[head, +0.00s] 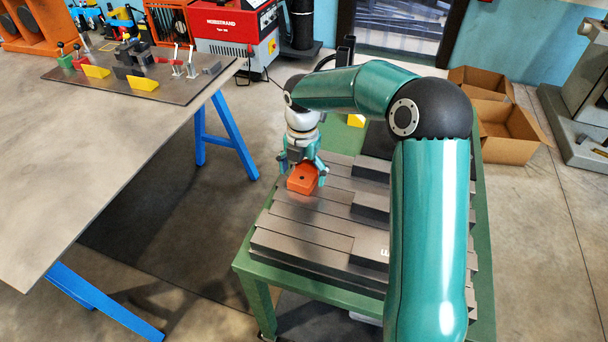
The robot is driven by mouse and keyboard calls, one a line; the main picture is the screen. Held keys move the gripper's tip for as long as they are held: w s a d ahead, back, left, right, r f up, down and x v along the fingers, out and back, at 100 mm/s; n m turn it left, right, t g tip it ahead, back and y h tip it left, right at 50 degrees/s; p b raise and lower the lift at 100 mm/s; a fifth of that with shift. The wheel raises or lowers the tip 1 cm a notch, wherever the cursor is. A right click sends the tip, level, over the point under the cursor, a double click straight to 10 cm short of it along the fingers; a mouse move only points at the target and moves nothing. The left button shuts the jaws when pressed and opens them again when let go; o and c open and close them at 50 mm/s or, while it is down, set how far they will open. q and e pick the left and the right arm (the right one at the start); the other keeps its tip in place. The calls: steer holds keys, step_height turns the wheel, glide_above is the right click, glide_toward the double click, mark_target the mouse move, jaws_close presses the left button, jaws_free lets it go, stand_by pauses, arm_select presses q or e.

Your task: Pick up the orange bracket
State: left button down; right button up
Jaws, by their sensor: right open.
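The orange bracket (302,180) is a small block-like part with a dark hole. It is at the far left part of the slatted metal top of the green table. My right gripper (303,168) is directly at the bracket, with its teal fingers reaching down around or just behind it. The jaws are open; whether the fingers touch the bracket cannot be told. My right arm covers much of the table's right side. My left gripper is not in view.
The green table (262,262) carries grey metal bars (300,246). A large grey worktable (90,165) on blue trestles stands left, with a fixture plate (135,85) and clamps at its back. A red welder (232,35) and cardboard boxes (508,130) stand behind.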

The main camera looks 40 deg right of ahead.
steer(key=shift+f, duration=0.6)
steer(key=c, duration=1.7)
steer(key=shift+r, duration=0.1)
